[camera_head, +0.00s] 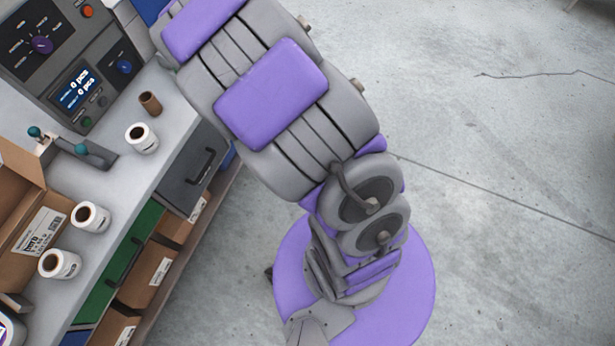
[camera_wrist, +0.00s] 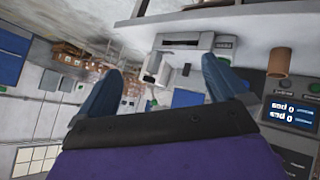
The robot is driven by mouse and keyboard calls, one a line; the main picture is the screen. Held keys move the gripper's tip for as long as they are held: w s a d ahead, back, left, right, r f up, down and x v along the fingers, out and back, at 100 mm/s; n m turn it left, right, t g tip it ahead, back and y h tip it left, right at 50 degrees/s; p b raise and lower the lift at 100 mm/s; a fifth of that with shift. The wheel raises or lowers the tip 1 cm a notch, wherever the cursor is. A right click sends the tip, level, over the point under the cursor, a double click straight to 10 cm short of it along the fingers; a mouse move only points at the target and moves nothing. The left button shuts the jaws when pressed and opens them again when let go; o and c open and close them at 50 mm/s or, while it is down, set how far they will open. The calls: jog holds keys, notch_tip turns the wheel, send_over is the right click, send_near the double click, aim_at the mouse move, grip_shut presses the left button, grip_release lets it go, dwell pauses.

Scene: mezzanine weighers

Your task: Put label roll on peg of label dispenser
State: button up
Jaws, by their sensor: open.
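Three white label rolls with dark cores stand on the grey bench in the head view: one near the control panel (camera_head: 141,138), one farther down (camera_head: 90,217) and one lower left (camera_head: 59,264). A low grey device with teal knobs (camera_head: 95,155) sits between the panel and a cardboard box; it may be the label dispenser, but I cannot make out its peg. My gripper (camera_wrist: 162,68) shows in the wrist view with its two dark blue fingers spread and nothing between them. The head view does not show the gripper.
The control panel (camera_head: 60,45) stands at the bench's back. A brown tube (camera_head: 150,103) stands near it and also shows in the wrist view (camera_wrist: 279,62). An open cardboard box (camera_head: 35,225) is at left. Boxes and drawers sit under the bench (camera_head: 175,160). The floor at right is clear.

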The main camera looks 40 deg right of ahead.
jog(key=s+r+m+g+h, duration=0.1)
jog(key=s+r+m+g, duration=0.4)
jog(key=s, duration=1)
jog(key=s+a+r+g+y, duration=0.1)
jog(key=s+a+r+g, duration=0.1)
jog(key=s, duration=0.7)
jog(key=s+a+r+n+g+y, duration=0.1)
jog(key=s+a, duration=0.3)
jog(key=s, duration=0.4)
jog(key=s+a+r+g+y, duration=0.1)
jog(key=s+a+r+g, duration=0.2)
jog(key=s, duration=0.6)
jog(key=shift+s+a+n+y, duration=0.3)
jog(key=shift+s, duration=0.05)
jog(key=shift+w, duration=0.1)
